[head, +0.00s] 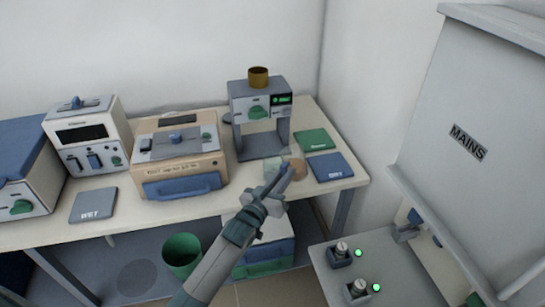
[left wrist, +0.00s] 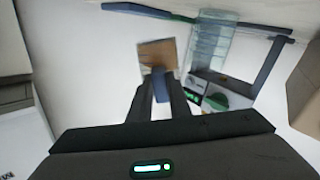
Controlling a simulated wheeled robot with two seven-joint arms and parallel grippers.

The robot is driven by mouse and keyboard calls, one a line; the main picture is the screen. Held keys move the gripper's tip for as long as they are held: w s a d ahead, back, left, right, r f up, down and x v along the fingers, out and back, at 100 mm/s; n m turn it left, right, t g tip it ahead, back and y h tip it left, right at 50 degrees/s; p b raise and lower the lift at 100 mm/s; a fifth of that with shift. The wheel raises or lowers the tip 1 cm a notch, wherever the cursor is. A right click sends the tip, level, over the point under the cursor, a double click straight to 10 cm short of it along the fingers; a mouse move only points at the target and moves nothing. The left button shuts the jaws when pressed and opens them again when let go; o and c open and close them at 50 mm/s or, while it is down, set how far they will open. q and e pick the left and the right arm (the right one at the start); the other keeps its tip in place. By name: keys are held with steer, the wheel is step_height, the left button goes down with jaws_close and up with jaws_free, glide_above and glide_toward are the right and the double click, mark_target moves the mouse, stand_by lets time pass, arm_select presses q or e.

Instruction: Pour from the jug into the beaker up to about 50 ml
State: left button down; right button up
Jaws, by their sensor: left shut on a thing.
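A clear, pale beaker (head: 271,167) is just left of the jug, partly behind my gripper. In the left wrist view the beaker (left wrist: 212,45) shows faint lines across its wall, apart from the jug; its liquid level cannot be read. My right gripper is not in view.
A grey stand-like machine (head: 260,100) with a brown cup (head: 258,77) on top is behind the beaker. Green (head: 314,140) and blue (head: 332,168) mats lie to the right. A beige furnace (head: 180,160) stands left. A grey MAINS cabinet (head: 470,100) is at right.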

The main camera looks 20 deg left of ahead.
arm_select(q)
steer(key=shift+r, duration=0.1)
steer(key=shift+w+a+r+n+p, duration=0.1)
steer(key=shift+w+a+n+p, duration=0.1)
steer(key=shift+n+p, duration=0.2)
steer(key=shift+a+n, duration=0.2)
steer(key=shift+n, duration=0.3)
steer(key=shift+r, duration=0.1)
steer(key=shift+r+n+p, duration=0.3)
steer(key=shift+n+p, duration=0.3)
steer(key=shift+p, duration=0.15)
steer(key=shift+n, duration=0.3)
steer(key=shift+a, duration=0.1)
steer(key=shift+r, duration=0.1)
